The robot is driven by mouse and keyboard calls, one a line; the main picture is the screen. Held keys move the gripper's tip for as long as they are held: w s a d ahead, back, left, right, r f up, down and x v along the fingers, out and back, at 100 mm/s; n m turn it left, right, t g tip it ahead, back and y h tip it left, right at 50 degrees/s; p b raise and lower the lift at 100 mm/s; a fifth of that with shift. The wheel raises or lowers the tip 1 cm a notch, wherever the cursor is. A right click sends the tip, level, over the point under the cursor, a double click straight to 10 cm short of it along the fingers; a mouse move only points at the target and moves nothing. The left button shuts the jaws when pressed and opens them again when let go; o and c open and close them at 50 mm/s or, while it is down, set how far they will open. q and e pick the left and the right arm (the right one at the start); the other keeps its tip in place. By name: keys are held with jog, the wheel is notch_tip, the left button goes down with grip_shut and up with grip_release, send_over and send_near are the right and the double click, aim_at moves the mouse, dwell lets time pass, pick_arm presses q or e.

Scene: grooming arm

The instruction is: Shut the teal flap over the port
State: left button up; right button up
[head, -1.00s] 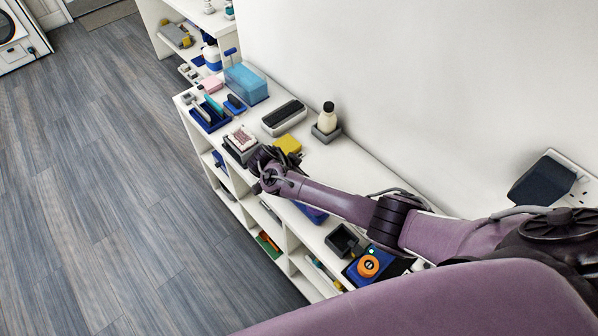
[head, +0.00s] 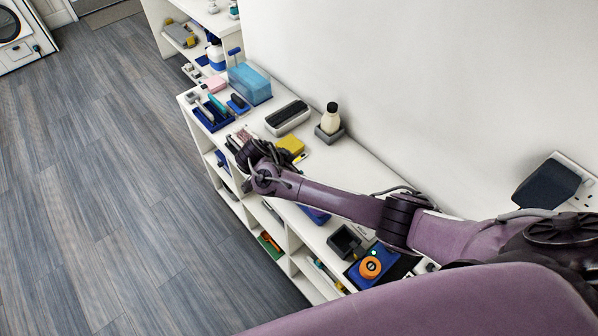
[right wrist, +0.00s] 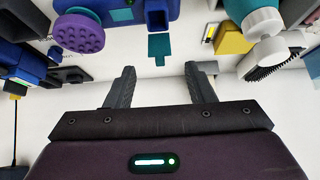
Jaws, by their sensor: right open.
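In the right wrist view a small teal piece (right wrist: 160,46), probably the flap, lies against the white surface. It is just beyond and between the fingertips of my right gripper (right wrist: 160,76), apart from them. A dark blue square-mouthed part (right wrist: 158,14), possibly the port, is right above it in the picture. My right gripper is open, with nothing between its fingers. In the head view my right gripper (head: 248,150) is over the front edge of the white shelf top, partly hidden by its own wrist. I cannot make out the flap there. My left gripper is not in view.
On the shelf top (head: 340,185) stand a yellow block (head: 290,145), a black-topped white case (head: 288,117), a bottle (head: 331,119) and a blue tray (head: 213,117). In the wrist view a purple knobbed disc (right wrist: 79,33) and a black-bristled brush (right wrist: 272,65) flank the gripper.

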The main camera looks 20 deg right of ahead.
jog(key=shift+v, duration=1.15)
jog(key=d+y, duration=0.1)
jog(key=y, duration=0.1)
jog(key=w+d+r+g+y+b, duration=0.1)
jog(key=d+y, duration=0.1)
jog(key=d+g+y, duration=0.1)
jog(key=y, duration=0.1)
jog(key=shift+w+d+r+y+b, duration=0.2)
jog(key=shift+w+r+y+b, duration=0.1)
jog(key=shift+b, duration=0.1)
notch_tip(320, 180, down, 8)
jog(key=shift+r+p, duration=0.1)
jog(key=shift+p, duration=0.55)
